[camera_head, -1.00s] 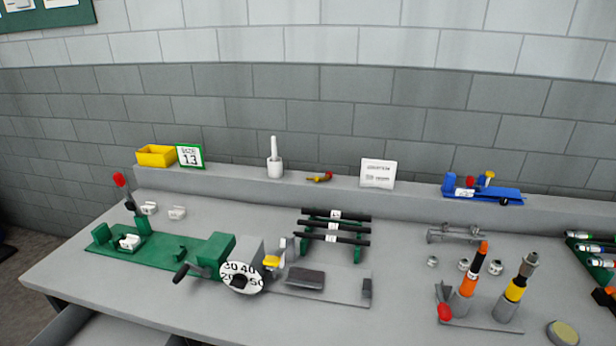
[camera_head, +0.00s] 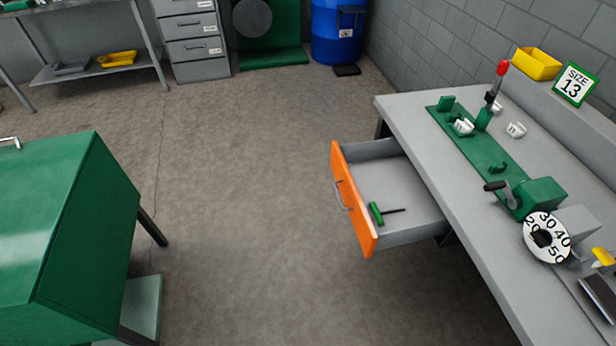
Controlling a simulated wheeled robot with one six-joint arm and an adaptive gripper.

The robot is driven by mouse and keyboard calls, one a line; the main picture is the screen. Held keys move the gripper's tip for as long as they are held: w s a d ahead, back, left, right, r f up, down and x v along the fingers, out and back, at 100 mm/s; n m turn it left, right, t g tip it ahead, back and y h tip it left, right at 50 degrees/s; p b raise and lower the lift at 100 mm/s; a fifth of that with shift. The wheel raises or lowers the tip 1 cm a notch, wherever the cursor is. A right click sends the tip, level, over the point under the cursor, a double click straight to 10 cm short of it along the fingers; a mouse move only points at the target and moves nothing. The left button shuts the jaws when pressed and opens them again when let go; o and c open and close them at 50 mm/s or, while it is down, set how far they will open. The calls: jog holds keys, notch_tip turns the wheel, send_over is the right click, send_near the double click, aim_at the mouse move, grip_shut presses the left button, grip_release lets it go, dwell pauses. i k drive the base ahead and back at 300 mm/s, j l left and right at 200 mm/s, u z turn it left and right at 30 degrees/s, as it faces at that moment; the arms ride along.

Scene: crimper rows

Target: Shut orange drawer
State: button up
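The orange drawer (camera_head: 350,206) stands pulled out from the left end of the grey workbench (camera_head: 412,118). Its orange front faces left and carries a grey bar handle (camera_head: 342,196). Its grey inside is open to view and holds a green-handled tool (camera_head: 377,213) with a thin dark shaft. The back of the drawer is hidden under the bench top. My gripper is not in view.
A green cabinet (camera_head: 60,220) on dark legs stands at the left. Open concrete floor (camera_head: 240,180) lies between it and the drawer. Grey file drawers (camera_head: 195,45) and a blue barrel (camera_head: 337,30) stand at the back. A green machine (camera_head: 540,197) sits on the bench.

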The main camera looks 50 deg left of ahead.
aim_at(380, 172)
jog(key=u, duration=1.1)
